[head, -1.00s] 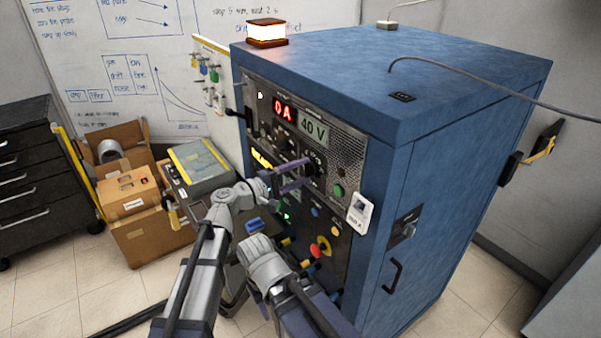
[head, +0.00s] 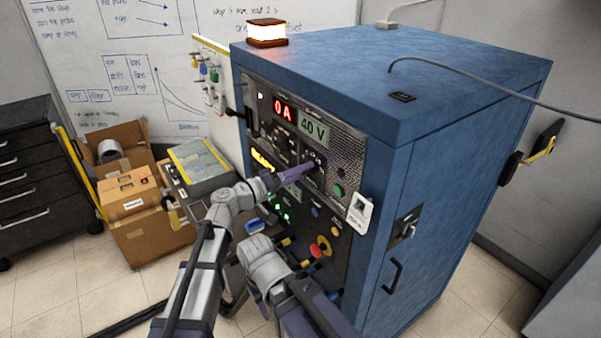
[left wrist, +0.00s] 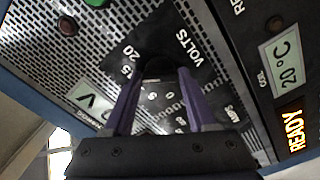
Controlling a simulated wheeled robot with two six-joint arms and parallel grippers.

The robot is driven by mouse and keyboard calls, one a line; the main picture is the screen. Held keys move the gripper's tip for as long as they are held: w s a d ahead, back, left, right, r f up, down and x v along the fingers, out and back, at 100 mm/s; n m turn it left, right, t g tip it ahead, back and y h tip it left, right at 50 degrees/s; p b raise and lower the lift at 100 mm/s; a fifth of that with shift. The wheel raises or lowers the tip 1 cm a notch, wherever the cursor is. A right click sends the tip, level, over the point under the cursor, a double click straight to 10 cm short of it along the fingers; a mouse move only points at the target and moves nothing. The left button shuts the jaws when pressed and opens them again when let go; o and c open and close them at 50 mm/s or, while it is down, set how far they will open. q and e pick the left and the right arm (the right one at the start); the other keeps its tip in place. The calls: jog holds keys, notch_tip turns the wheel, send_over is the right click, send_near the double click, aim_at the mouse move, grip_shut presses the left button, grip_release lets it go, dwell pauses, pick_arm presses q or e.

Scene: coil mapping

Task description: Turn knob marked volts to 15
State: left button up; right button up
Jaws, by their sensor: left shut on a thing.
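The blue cabinet's control panel (head: 345,155) faces left in the head view. The black volts knob (left wrist: 160,68) shows between my fingers in the left wrist view, with the word VOLTS and a 15 mark printed beside it. My left gripper (head: 309,167) is shut on this knob, one purple finger on each side; it also shows in the left wrist view (left wrist: 158,80). The knob's pointer cannot be made out. The grey display (head: 313,128) reads 40 V and the red display (head: 284,110) reads 0 A. My right gripper is not visible.
A lit lamp (head: 267,33) stands on the cabinet. Cardboard boxes (head: 135,205) and a grey case (head: 202,170) are at left.

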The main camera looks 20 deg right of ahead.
pick_arm(q)
jog(key=shift+m, duration=0.3)
dwell(0.4)
jog(key=o, duration=1.4)
jog(key=shift+c, duration=0.2)
jog(key=v, duration=0.8)
